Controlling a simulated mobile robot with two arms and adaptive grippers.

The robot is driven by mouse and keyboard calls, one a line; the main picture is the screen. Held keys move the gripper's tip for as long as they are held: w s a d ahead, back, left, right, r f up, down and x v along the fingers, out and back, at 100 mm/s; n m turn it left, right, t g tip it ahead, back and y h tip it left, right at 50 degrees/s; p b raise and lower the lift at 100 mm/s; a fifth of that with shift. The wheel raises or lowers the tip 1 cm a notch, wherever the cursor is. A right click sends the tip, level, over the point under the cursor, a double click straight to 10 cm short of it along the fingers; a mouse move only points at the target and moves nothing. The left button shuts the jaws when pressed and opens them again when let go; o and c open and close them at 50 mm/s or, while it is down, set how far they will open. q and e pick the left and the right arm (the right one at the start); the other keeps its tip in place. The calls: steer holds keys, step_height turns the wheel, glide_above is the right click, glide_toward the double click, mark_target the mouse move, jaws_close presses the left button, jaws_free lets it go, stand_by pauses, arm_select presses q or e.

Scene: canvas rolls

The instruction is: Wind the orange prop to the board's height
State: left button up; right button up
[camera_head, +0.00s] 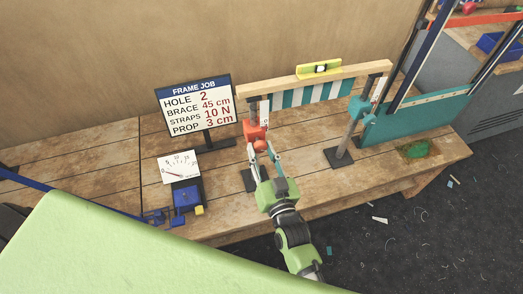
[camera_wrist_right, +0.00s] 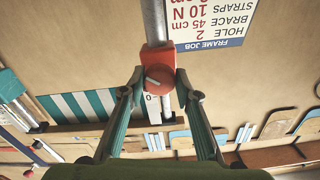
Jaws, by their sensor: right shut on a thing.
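The orange prop (camera_head: 255,136) is a boxy orange-red head with a round knob on a grey post, at the left end of the wooden beam (camera_head: 315,83). My right gripper (camera_head: 262,150) is shut on the orange head. In the right wrist view the orange prop (camera_wrist_right: 158,78) sits between the fingertips (camera_wrist_right: 159,84), its knob turned to the camera. A white scale (camera_head: 264,112) with a "0" is partly hidden there; its reading is too small to tell. The board (camera_head: 196,106) reads FRAME JOB, hole 2, brace 45 cm, straps 10 N, prop 3 cm. My left gripper is out of view.
A yellow level (camera_head: 319,69) lies on the beam. A teal clamp (camera_head: 359,108) is on the right post. A dial gauge (camera_head: 180,167) and a blue device (camera_head: 187,196) stand left on the bench. A teal panel (camera_head: 415,120) is at the right. Bench planks at left are clear.

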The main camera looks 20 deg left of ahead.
steer(key=m, duration=0.5)
steer(key=m+b, duration=0.1)
steer(key=m, duration=0.4)
steer(key=shift+s, duration=0.1)
steer(key=shift+m, duration=0.3)
stand_by(0.3)
steer(key=o, duration=1.1)
steer(key=v, duration=1.2)
